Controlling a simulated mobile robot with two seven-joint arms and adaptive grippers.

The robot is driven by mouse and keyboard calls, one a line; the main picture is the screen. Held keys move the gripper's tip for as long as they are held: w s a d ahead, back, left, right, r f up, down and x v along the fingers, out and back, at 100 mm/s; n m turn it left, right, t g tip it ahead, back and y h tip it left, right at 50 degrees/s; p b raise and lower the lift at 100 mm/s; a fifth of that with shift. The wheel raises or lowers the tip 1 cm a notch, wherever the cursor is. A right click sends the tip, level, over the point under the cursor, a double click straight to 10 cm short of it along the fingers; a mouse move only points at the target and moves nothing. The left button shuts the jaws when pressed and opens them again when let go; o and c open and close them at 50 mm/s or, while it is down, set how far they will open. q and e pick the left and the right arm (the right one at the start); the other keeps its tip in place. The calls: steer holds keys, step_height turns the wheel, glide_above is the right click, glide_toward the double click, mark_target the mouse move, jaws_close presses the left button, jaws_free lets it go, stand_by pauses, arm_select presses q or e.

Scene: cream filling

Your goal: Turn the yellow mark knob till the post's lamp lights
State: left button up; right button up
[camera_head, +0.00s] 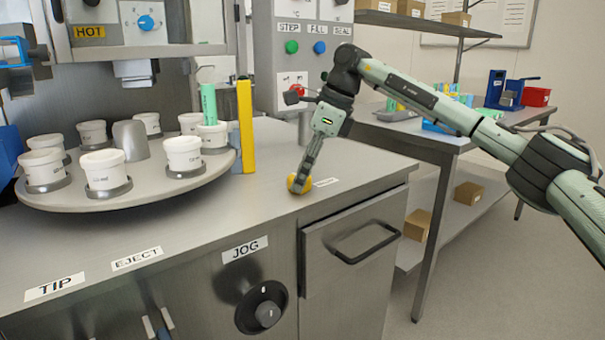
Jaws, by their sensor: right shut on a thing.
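The yellow knob (293,185) sits on the steel counter's top near its front edge, to the right of the turntable. My right gripper (303,172) points down and is shut on the yellow knob, covering part of it. A small label lies to the right of the knob; its words are too small to read. A yellow post (246,125) stands upright beside the turntable's right edge, left of my right gripper. I cannot make out a lit lamp on it.
The round turntable (120,193) carries several white cups and a grey dome. A panel (298,60) with green, blue and red buttons stands behind my right gripper. A black JOG knob (262,307) is on the counter's front. The counter between turntable and front edge is clear.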

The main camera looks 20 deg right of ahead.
steer(key=shift+m, duration=0.3)
steer(key=m, duration=0.1)
steer(key=m+t+h, duration=0.1)
steer(key=m, duration=0.1)
steer(key=shift+s+a+m, duration=0.1)
steer(key=shift+a+m, duration=0.05)
steer(key=shift+m, duration=0.15)
steer(key=shift+m+t, duration=0.3)
steer(key=shift+m, duration=0.3)
arm_select(q)
steer(key=shift+s+r, duration=0.15)
steer(key=shift+r, duration=0.45)
steer(key=shift+s, duration=0.1)
arm_select(e)
steer(key=o, duration=1.2)
steer(key=shift+c, duration=0.2)
